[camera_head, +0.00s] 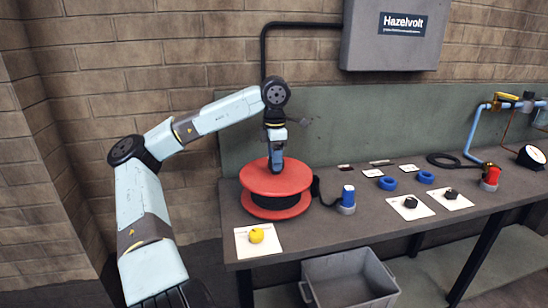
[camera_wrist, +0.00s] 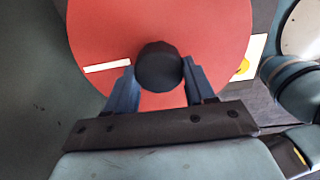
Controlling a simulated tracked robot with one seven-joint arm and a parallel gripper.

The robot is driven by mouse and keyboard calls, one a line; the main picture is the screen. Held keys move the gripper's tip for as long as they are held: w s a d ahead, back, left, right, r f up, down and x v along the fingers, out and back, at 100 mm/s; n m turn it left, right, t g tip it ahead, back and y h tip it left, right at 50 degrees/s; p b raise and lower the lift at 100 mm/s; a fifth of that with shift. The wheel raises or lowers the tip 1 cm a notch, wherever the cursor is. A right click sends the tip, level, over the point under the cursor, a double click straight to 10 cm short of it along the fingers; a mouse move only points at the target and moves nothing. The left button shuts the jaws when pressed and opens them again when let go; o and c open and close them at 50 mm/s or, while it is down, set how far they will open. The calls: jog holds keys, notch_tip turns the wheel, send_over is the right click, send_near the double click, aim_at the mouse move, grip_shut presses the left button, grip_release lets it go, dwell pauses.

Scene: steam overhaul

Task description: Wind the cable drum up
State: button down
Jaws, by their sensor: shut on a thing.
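The cable drum (camera_head: 255,177) has red flanges and lies flat on the left part of the bench, with black cable between the flanges. Its red top also fills the upper wrist view (camera_wrist: 100,35), with a white stripe (camera_wrist: 107,66) to the left. A round black knob (camera_wrist: 158,66) rises from the drum's top. My gripper (camera_wrist: 160,80) points down over the drum and its blue fingers are shut on the knob, one on each side. In the head view, my gripper (camera_head: 277,168) hides the knob. The cable's loose end (camera_head: 318,192) runs off the drum's right side towards a blue and grey plug (camera_head: 348,196).
A yellow knob on a white card (camera_head: 243,249) sits in front of the drum. Blue rings (camera_head: 388,183), black parts on cards (camera_head: 410,203) and a red-topped fitting (camera_head: 491,175) lie to the right. A grey bin (camera_head: 345,270) stands below the bench (camera_head: 310,240).

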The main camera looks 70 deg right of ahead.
jog(key=shift+w+d+r, duration=0.15)
jog(key=shift+d+r, duration=0.05)
dwell(0.6)
jog(key=c, duration=0.7)
grip_release()
jog(key=shift+c, duration=0.2)
jog(key=o, duration=0.4)
jog(key=shift+f, duration=0.1)
jog(key=shift+c, duration=0.2)
jog(key=shift+a, duration=0.1)
jog(key=shift+s, duration=0.2)
